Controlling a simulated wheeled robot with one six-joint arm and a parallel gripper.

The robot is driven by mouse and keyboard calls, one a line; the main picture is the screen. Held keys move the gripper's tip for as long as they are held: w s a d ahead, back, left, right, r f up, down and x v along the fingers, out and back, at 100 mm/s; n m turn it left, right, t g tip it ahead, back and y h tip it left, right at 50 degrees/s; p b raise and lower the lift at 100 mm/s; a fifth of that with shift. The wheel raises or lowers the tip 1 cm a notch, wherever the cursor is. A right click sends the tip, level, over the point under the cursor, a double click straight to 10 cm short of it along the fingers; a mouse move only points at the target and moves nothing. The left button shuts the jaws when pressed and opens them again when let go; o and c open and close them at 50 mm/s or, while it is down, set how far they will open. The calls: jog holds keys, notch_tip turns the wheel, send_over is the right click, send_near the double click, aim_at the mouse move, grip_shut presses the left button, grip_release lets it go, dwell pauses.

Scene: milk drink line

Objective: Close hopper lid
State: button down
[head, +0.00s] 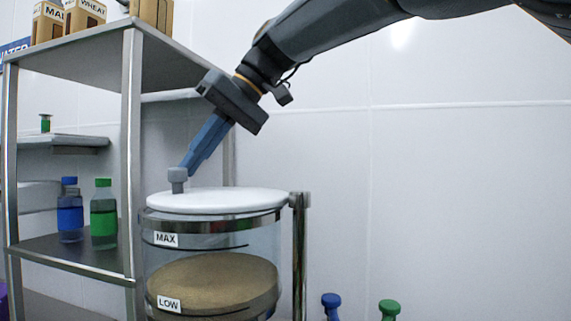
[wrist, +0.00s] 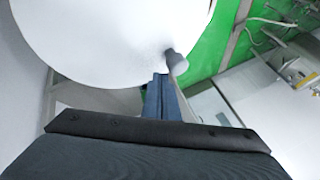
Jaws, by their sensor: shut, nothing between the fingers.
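The hopper (head: 212,260) is a clear cylinder with MAX and LOW labels and brown contents. Its white lid (head: 225,200) lies flat across the top, hinged at a post on the right. A grey knob (head: 177,178) stands at the lid's left edge. My gripper (head: 187,168) is shut, with its blue fingertips right beside the knob; I cannot tell whether they touch it. In the wrist view the white lid (wrist: 110,35) fills the upper left, and the knob (wrist: 174,59) is just beyond the fingertips (wrist: 160,78).
A steel shelf (head: 70,255) stands at the left, with a blue bottle (head: 70,212) and a green bottle (head: 104,210) on it and boxes on top. Blue (head: 332,303) and green (head: 389,308) knobbed items show at the bottom.

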jog(key=shift+s+a+n+g, duration=0.1)
jog(key=shift+s+n+g, duration=0.2)
jog(key=shift+s+n, duration=0.55)
jog(key=shift+s+m+b, duration=0.35)
jog(key=shift+s+b, duration=0.05)
jog(key=shift+s, duration=0.85)
jog(key=shift+r, duration=0.15)
